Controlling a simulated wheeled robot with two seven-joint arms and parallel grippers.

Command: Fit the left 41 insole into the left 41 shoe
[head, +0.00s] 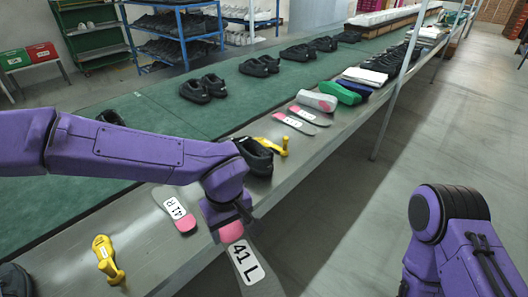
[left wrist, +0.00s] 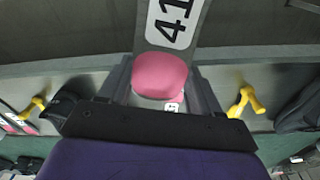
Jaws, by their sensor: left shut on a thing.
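My left gripper (head: 228,222) is shut on the pink end of the left 41 insole (head: 250,270), a grey insole with a white "41 L" label. The insole hangs out past the table's near edge, pointing to the bottom of the head view. In the left wrist view the insole's pink end (left wrist: 160,75) sits between the fingers (left wrist: 160,88). A black shoe (head: 258,160) stands on the table just beyond the gripper, partly hidden by my arm. Another black shoe (head: 14,281) is cut off at the lower left. I cannot read a size or side on either. My right gripper is out of view.
The 41 R insole (head: 177,209) lies on the grey table strip left of the gripper. Yellow tools (head: 107,260) (head: 273,147) stand near the shoes. More insoles (head: 302,119) lie farther along. The green belt (head: 150,112) carries pairs of black shoes.

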